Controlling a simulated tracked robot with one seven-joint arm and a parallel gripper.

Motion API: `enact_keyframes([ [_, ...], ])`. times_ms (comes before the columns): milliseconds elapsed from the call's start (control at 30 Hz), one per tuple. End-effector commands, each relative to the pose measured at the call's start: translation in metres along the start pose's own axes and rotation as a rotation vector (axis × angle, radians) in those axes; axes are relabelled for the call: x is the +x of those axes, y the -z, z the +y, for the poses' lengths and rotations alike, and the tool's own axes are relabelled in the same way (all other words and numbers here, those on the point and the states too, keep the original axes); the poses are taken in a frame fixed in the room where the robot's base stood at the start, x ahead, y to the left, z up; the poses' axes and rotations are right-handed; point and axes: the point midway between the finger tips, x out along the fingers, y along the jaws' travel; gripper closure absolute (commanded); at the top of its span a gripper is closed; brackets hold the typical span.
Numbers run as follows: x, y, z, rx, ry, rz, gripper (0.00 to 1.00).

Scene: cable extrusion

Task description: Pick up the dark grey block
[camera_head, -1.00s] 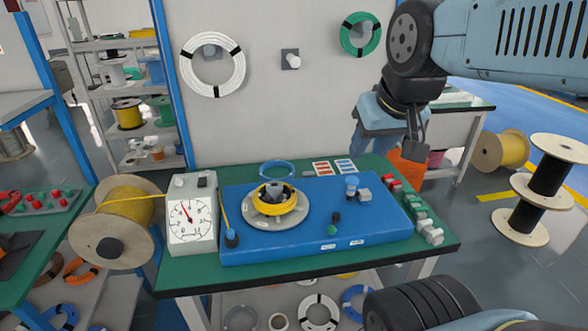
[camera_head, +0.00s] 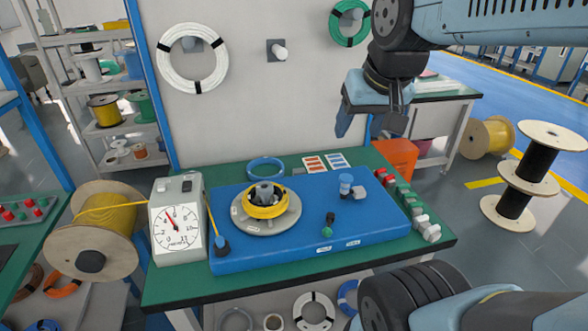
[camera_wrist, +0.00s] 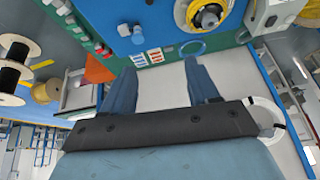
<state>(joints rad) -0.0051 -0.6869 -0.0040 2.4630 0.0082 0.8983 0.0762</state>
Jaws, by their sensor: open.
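A small grey block (camera_head: 360,192) lies on top of the blue machine plate (camera_head: 290,240), just right of a blue post (camera_head: 346,186). It looks mid grey rather than dark, and I see no clearly darker block on the plate. It also shows near the top of the wrist view (camera_wrist: 123,30). My gripper (camera_head: 370,124) is open and empty, raised in the air behind and above the table's back right.
A dark-topped green knob (camera_head: 328,226) stands in front of the block. Red, green and white blocks (camera_head: 405,205) line the table's right edge. A yellow coil (camera_head: 265,205) on a round disc and a dial gauge (camera_head: 178,225) are further left. A white wall rises behind.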

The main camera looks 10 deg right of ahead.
Motion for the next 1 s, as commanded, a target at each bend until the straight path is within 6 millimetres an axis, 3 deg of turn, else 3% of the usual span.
enact_keyframes([
  [267, 0.031, 0.066, -0.005, 0.252, 0.007, -0.089, 0.4],
  [467, 0.066, 0.112, -0.007, 0.446, -0.008, -0.151, 0.4],
  [767, 0.136, 0.172, -0.01, 0.735, -0.066, -0.236, 0.4],
  [1000, 0.206, 0.209, -0.012, 0.959, -0.138, -0.291, 0.4],
])
